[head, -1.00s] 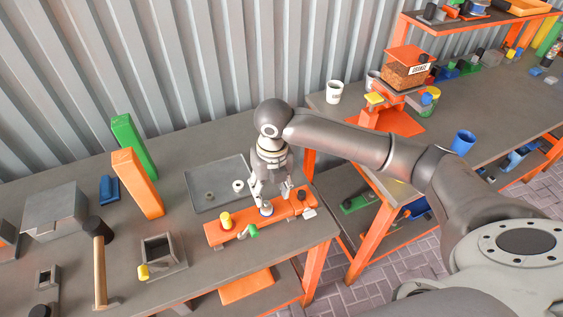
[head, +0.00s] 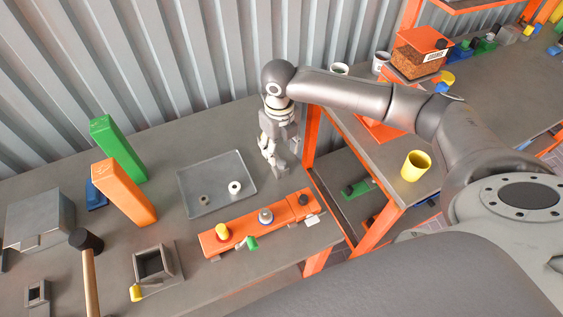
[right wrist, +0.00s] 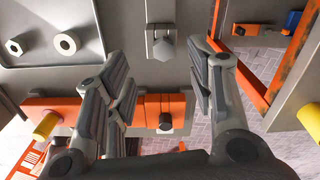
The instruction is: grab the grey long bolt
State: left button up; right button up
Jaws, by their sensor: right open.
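My right gripper (head: 274,160) is open and points down over the table, between the grey tray and the table's right edge. In the right wrist view its fingers (right wrist: 157,65) are spread and empty. A grey bolt-like piece with a hexagonal head (right wrist: 165,48) lies ahead of the gap between them, apart from both. It is against a grey plate, and I cannot tell its full length. In the head view the gripper hides that spot. Another grey round-topped piece (head: 266,216) stands in the orange bar (head: 244,232). My left gripper is not in view.
The grey tray (head: 190,184) holds a nut (head: 204,199) and a pale ring (head: 235,187). A yellow peg (head: 222,231) and a dark knob (head: 303,200) stand on the orange bar. Orange (head: 124,190) and green (head: 117,148) blocks stand left. A second bench (head: 385,180) is right.

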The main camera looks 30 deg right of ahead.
aim_at(282, 162)
jog(key=shift+f, duration=0.35)
jog(key=f, duration=0.1)
jog(key=f+p, duration=0.1)
jog(key=f, duration=0.1)
jog(key=f+p, duration=0.1)
jog(key=shift+s+d+f, duration=0.15)
jog(key=shift+d, duration=0.1)
jog(key=shift+f, duration=0.4)
jog(key=c, duration=0.8)
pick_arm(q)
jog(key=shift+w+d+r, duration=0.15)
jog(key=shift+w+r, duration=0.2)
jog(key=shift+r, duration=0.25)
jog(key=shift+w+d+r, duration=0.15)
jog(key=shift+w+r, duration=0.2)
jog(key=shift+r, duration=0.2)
pick_arm(e)
grip_shut()
